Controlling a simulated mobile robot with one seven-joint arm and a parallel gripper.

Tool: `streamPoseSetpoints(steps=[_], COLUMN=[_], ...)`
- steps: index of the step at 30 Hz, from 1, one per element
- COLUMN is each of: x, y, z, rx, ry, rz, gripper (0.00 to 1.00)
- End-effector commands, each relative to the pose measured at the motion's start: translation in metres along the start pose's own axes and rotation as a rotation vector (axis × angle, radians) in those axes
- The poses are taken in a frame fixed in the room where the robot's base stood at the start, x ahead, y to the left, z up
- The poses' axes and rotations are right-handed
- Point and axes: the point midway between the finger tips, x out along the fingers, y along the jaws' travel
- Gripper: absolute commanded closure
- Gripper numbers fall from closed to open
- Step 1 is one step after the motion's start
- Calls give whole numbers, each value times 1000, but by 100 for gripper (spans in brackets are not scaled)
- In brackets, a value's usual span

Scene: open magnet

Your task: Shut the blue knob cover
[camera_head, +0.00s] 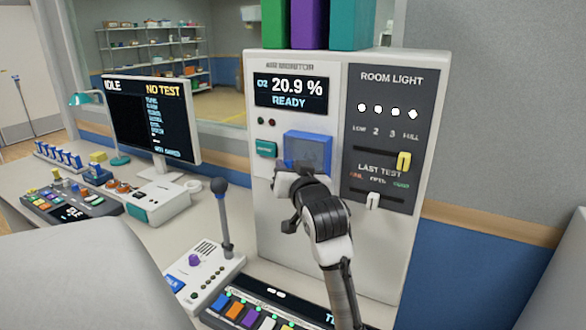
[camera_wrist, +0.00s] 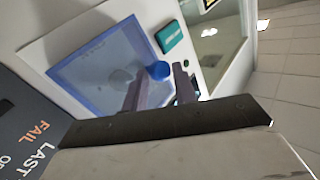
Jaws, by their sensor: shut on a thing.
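The blue knob cover (camera_head: 308,148) is a square, see-through blue lid on the front of the white O2 monitor (camera_head: 285,230), below its screen. It also shows in the wrist view (camera_wrist: 95,65), with a faint grey shape behind its pane. A round blue pull (camera_wrist: 158,70) sits at its edge. My gripper (camera_head: 300,172) is at the cover's lower edge. In the wrist view its two fingers (camera_wrist: 160,86) lie on either side of the pull, shut on it. The cover looks nearly flat to the panel; I cannot tell whether it is flush. My gripper hides its lower edge.
A teal button (camera_head: 266,149) is left of the cover. A dark panel with a yellow slider (camera_head: 403,161) and a white slider (camera_head: 373,200) is on the right. A microphone (camera_head: 221,210) stands at lower left. Coloured binders (camera_head: 309,24) stand on top.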

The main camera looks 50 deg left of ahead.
Motion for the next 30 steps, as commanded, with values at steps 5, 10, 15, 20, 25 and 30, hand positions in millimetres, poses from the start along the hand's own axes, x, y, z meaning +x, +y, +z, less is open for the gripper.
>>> streamPoseSetpoints(steps=[5,10,15,20,25,30], x=[4,4,5,5,5,4], y=[-17,-17,-16,-15,-15,-15], z=[-2,-1,-1,0,0,0], rx=[-6,-7,-7,-8,-8,-8], ry=[5,4,3,2,2,3], rz=[-32,-32,-29,-28,-28,-27], gripper=[100,70,55,55,55,55])
